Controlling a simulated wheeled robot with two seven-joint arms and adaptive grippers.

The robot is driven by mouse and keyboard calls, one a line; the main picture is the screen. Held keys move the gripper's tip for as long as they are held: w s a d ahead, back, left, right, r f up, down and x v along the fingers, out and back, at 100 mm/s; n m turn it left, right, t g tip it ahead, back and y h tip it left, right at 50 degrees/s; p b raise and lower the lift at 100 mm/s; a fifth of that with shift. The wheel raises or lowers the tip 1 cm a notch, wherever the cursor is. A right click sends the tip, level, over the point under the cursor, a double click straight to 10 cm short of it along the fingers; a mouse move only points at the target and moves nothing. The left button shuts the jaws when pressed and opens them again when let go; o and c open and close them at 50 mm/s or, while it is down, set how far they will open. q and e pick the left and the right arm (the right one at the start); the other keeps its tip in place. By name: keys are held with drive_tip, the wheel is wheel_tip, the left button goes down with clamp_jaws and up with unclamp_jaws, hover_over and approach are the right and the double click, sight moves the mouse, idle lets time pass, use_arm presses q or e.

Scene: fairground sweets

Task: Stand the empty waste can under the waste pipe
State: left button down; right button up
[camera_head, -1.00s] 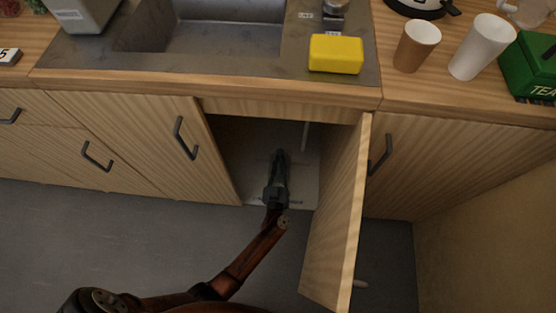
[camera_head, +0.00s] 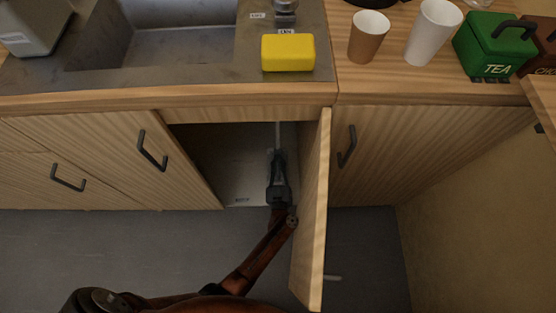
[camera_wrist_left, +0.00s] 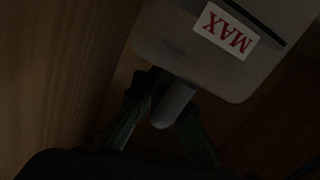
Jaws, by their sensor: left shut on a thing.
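My left gripper (camera_head: 277,155) reaches into the open cupboard under the sink, below a thin pale vertical pipe (camera_head: 278,135). In the left wrist view a pale grey can (camera_wrist_left: 190,52) with a red MAX label hangs in front of the gripper. The fingers of my left gripper (camera_wrist_left: 172,112) are shut on its short grey rounded handle (camera_wrist_left: 172,106). In the head view the gripper and wrist hide most or all of the can. Whether the can touches the cupboard floor cannot be told. My right gripper is not in view.
The open cupboard door (camera_head: 313,215) stands close to the right of my left arm. A pale sheet with small print (camera_head: 245,185) lies in the cupboard. A yellow sponge (camera_head: 288,52), brown cup (camera_head: 369,38), white cup (camera_head: 432,35) and green TEA tin (camera_head: 495,50) stand above.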

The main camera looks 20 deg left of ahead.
use_arm(q)
drive_tip(key=shift+s+f, duration=0.1)
drive_tip(key=shift+f, duration=0.1)
drive_tip(key=c, duration=1.9)
unclamp_jaws()
drive_tip(key=shift+r, duration=0.1)
